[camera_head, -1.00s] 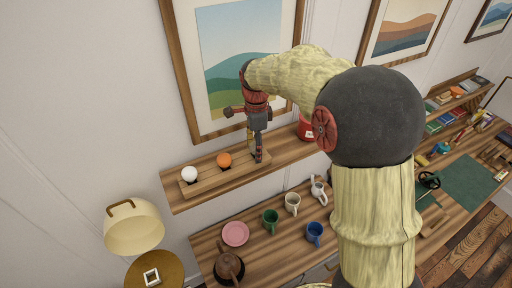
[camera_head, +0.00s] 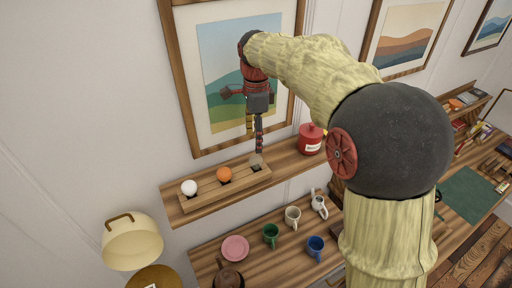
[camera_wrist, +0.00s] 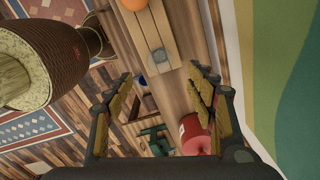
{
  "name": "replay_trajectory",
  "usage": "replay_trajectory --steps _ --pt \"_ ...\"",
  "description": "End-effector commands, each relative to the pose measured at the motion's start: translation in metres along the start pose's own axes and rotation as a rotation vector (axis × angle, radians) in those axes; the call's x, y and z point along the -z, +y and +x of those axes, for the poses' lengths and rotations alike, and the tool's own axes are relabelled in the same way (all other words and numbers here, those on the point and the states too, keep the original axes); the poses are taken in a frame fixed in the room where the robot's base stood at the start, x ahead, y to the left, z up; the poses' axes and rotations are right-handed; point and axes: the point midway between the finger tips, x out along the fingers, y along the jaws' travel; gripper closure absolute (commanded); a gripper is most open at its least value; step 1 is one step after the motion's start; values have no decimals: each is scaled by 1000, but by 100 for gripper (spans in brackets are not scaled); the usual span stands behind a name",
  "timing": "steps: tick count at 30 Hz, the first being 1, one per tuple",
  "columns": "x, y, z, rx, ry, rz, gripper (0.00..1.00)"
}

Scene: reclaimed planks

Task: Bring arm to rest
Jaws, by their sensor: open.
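My gripper (camera_head: 254,138) is open and empty. In the head view it hangs fingers-down above the right end of a wooden ball rack (camera_head: 205,193) on the wall shelf (camera_head: 286,164), apart from it. An orange ball (camera_head: 224,174) and a white ball (camera_head: 189,188) sit in the rack, left of the fingers. In the wrist view both fingers (camera_wrist: 165,105) are spread wide with nothing between them.
A red canister (camera_head: 311,140) stands on the shelf right of the rack. A framed picture (camera_head: 222,50) hangs behind the gripper. Below, the sideboard holds a pink plate (camera_head: 235,248) and several mugs, including a green one (camera_head: 271,235). A cream lamp (camera_head: 132,243) stands at lower left.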

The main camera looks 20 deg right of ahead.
Motion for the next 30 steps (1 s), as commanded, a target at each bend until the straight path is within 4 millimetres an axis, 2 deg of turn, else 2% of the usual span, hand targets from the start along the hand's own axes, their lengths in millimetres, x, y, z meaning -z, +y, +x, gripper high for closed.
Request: replay_trajectory --steps 3,10,14,17,19,23,26,30 --pt "0 0 -9 1 0 0 44" --pt "0 0 -11 0 0 -33 44" --pt "-1 -6 -11 21 -1 -177 44" --pt "-1 -6 1 30 2 -357 44" --pt "0 0 16 23 3 -494 44" --pt "3 22 33 37 10 -749 44" --pt "6 48 50 62 23 -945 44" --pt "11 92 80 109 58 -1208 44"
